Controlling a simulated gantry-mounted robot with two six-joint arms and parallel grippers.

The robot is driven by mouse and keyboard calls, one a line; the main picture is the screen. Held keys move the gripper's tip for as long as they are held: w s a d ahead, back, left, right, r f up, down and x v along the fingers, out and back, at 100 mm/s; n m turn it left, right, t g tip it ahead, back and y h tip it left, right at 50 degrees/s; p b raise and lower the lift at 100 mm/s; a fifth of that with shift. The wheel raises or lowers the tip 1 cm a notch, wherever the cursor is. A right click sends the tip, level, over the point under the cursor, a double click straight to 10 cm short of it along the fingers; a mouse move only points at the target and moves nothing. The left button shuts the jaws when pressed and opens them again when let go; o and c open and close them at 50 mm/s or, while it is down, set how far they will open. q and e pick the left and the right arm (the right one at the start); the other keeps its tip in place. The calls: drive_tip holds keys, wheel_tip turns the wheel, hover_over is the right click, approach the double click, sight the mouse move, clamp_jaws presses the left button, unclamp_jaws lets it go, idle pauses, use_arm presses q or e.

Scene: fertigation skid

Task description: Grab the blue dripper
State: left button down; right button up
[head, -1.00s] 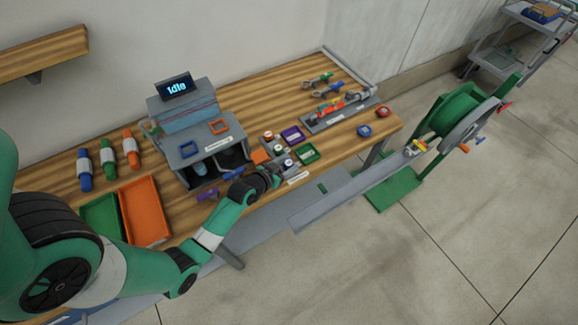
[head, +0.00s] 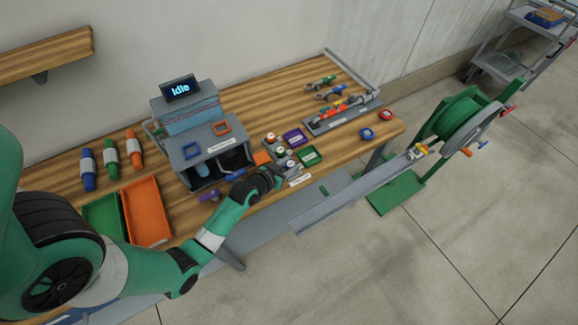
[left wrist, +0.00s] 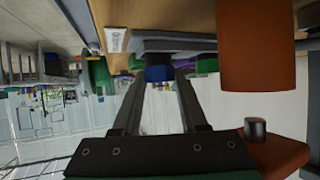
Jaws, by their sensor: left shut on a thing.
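My left gripper (head: 276,172) is at the front edge of the bench, beside a small grey holder with several small white-topped drippers (head: 280,150). In the left wrist view, the two fingers of my left gripper (left wrist: 158,82) are shut on a small blue piece (left wrist: 159,73), which looks like the blue dripper. It sits between the fingertips, close under a grey plate. I cannot tell whether it still touches the holder. In the head view my gripper hides it. My right gripper is not in view.
A grey station with an "Idle" screen (head: 181,90) stands left of the holder. Purple (head: 294,137) and green (head: 310,155) square trays lie right of it. A green tray and an orange tray (head: 147,212) lie at left. A hose reel (head: 462,115) stands right of the bench.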

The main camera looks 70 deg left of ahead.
use_arm(q)
wheel_tip(320, 180, up, 3)
drive_tip(key=shift+p, duration=0.55)
drive_tip(key=r+p+v, duration=0.1)
drive_tip(key=p+v, duration=0.2)
drive_tip(key=v, duration=1.4)
drive_tip(key=shift+w+a+p, duration=0.2)
drive_tip(key=shift+w+p, duration=0.1)
drive_tip(key=shift+p, duration=0.05)
